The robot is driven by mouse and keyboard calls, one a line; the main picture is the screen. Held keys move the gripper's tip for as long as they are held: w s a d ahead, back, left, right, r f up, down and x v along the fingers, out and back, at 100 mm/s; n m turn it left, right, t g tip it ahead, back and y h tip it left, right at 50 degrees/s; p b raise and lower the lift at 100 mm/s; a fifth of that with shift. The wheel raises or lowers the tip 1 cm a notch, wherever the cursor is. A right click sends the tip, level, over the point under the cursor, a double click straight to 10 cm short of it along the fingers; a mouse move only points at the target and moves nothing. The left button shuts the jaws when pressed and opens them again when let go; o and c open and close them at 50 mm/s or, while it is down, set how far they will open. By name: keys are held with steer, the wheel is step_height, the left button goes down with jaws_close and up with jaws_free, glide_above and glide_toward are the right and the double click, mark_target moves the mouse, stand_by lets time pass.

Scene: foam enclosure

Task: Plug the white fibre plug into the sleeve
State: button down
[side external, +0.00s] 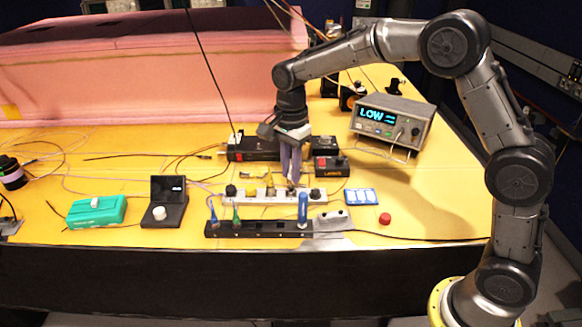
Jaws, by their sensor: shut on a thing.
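My gripper (291,183) points straight down, its fingers close together just above a white strip (285,198) in the middle of the table. The strip carries several small dark and yellow fittings along its top. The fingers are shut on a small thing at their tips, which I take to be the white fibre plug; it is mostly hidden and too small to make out. I cannot tell which fitting is the sleeve, or whether the plug touches it.
A black rack (262,229) with blue and green handled tools stands in front of the strip. Black boxes (253,148) stand behind. A grey fixture (332,221), blue-white tray (361,196) and red knob (385,218) lie right. A teal case (97,211) sits left, among loose cables.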

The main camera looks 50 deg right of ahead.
steer(key=shift+f, duration=0.9)
steer(key=c, duration=0.7)
jaws_free()
step_height(320, 180, up, 14)
steer(key=shift+f, duration=0.1)
